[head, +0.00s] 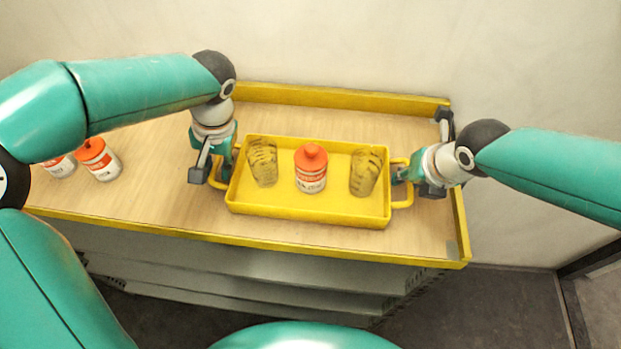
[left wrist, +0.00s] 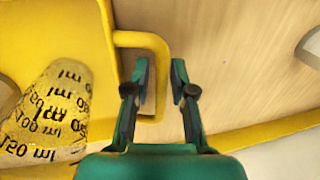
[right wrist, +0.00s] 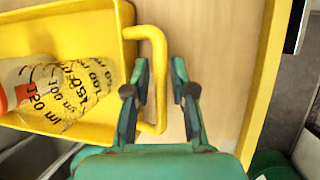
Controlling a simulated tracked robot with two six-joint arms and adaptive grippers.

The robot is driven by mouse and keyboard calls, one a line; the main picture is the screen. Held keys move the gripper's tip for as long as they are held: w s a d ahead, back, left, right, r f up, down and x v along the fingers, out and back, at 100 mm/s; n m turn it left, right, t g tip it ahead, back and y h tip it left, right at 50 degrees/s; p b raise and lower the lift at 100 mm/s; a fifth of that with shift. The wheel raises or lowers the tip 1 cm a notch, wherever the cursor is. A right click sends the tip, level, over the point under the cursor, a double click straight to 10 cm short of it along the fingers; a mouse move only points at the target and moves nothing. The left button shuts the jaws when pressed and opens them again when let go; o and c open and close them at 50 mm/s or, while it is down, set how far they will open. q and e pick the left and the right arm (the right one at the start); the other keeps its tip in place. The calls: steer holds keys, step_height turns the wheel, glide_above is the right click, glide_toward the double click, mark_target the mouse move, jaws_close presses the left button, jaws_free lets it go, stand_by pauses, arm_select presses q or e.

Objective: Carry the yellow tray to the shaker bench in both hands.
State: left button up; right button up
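The yellow tray (head: 300,213) lies level on the bench top and holds an orange-capped bottle (head: 311,170) between two clear graduated beakers (head: 263,163) (head: 364,172). My left gripper (left wrist: 160,80) is open at the tray's left handle (left wrist: 150,40); in the left wrist view its fingers lie either side of the outer bar. My right gripper (right wrist: 160,80) is likewise open at the right handle (right wrist: 158,50), with gaps beside the bar. I cannot tell how deep the fingers reach. The shaker bench is not identifiable in view.
The tray stands on a wooden bench (head: 150,165) with raised yellow edges (head: 330,97) at back and right. Two orange-capped bottles (head: 99,160) (head: 60,167) stand at the far left. A pale wall (head: 350,45) is behind. Dark floor (head: 500,310) shows at the front right.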

arm_select(q)
jaws_close()
arm_select(e)
jaws_close()
arm_select(q)
steer(key=shift+r, duration=0.2)
arm_select(e)
steer(key=shift+r, duration=0.2)
